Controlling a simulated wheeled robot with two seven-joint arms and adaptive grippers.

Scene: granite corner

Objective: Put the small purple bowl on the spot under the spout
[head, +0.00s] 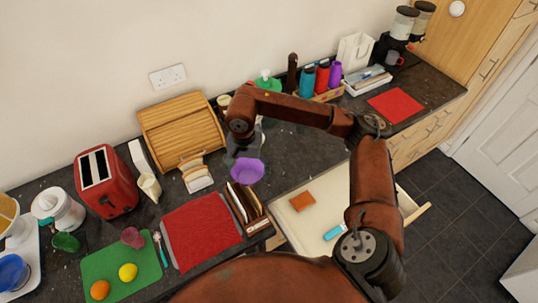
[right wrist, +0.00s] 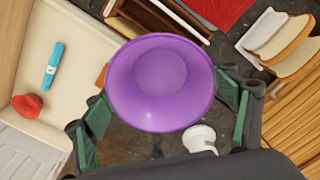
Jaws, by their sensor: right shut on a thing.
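The small purple bowl (head: 247,171) hangs from my right gripper (head: 243,150) over the dark counter, near the wooden rack. In the right wrist view the bowl (right wrist: 160,83) sits between the green fingers of my right gripper (right wrist: 166,97), which is shut on it. The bowl looks empty. A dark dispenser with two canisters (head: 403,22) stands at the far right end of the counter. A dark mug (head: 395,58) is at its foot. Its spout and the spot under it are not clear. My left gripper is out of view.
A wooden rack (head: 246,203) and red mat (head: 203,231) lie near the bowl. An open drawer (head: 283,222) juts out in front. A bread bin (head: 181,132), several bottles (head: 322,76) and a white bag (head: 354,51) line the wall. A red mat (head: 396,104) lies at right.

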